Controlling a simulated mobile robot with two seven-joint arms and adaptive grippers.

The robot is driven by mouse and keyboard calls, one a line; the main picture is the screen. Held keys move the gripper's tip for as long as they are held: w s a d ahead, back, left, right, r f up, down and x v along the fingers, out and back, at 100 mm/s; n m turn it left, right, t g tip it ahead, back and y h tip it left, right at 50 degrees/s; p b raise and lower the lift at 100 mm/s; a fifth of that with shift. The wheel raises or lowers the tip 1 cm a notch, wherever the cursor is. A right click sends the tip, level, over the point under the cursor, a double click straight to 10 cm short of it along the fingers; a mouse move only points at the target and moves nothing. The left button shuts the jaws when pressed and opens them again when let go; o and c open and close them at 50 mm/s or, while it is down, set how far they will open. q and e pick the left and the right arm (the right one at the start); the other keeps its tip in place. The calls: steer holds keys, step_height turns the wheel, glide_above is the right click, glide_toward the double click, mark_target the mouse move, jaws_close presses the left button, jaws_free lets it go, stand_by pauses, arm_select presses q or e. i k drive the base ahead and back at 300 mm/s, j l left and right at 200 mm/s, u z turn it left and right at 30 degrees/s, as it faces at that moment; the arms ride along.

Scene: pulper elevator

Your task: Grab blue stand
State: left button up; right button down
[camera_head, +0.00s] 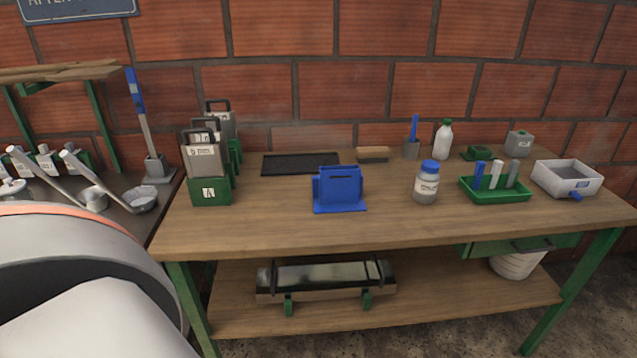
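The blue stand (340,190) stands upright on the wooden workbench (290,225), left of the bench's middle and near its front half. It has a flat base plate and a raised slotted body, and its slot looks empty. Neither of my grippers shows in the head view. A large pale rounded shape fills the lower left corner; it may be part of my own body.
A blue-capped jar (427,182), green tray (495,187) and grey basin (567,178) stand right. Bare wood lies in front.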

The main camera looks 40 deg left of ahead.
mark_target(329, 195)
steer(key=u, duration=1.15)
